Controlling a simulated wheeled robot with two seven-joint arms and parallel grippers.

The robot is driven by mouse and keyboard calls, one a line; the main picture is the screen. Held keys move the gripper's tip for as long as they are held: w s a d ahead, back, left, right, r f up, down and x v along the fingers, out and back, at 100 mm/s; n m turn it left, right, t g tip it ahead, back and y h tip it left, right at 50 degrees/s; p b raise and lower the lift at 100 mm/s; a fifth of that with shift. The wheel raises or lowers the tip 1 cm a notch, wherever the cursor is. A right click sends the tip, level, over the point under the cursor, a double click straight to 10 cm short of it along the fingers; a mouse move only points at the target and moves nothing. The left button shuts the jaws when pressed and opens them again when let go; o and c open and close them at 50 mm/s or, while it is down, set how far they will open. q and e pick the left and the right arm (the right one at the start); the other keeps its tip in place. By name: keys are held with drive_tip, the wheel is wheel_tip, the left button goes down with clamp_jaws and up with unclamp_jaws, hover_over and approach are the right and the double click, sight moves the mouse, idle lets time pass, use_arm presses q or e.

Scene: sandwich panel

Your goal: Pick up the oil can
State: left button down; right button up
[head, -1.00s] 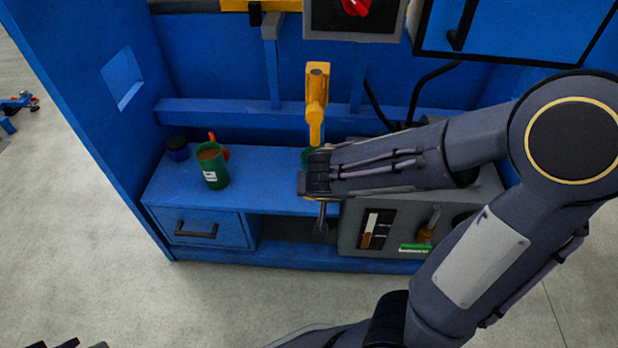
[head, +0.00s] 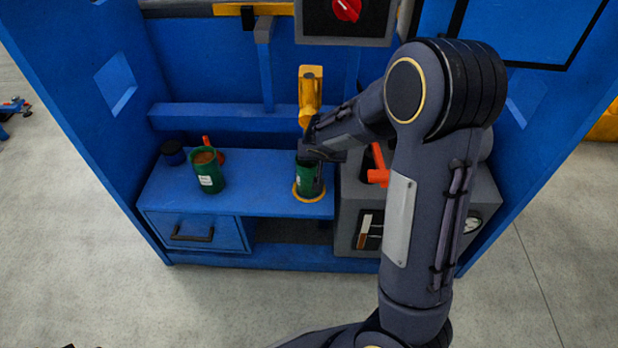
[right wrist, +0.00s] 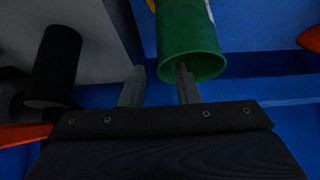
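No can is clearly marked as the oil can. A green can (head: 308,180) with a pale label stands in a yellow ring on the blue bench, below a yellow fixture (head: 310,88). A second green can (head: 208,178), with brown contents, stands further left. My right gripper (head: 312,150) is at the top of the ringed can and partly hides it. In the right wrist view its fingers (right wrist: 158,70) are apart, and the right finger overlaps the rim of a green can (right wrist: 190,30). Whether they touch it is unclear. My left gripper is not clearly seen.
A dark blue jar (head: 173,153) and a red-orange item stand by the left can. A grey box (head: 350,215) adjoins the bench on the right, with a red-orange part (head: 378,166) near my arm. The bench between the cans is clear.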

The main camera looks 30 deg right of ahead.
drive_tip(key=shift+w+d+f, duration=0.15)
drive_tip(key=shift+w+f, duration=0.15)
drive_tip(key=shift+f, duration=0.25)
clamp_jaws()
idle(1.0)
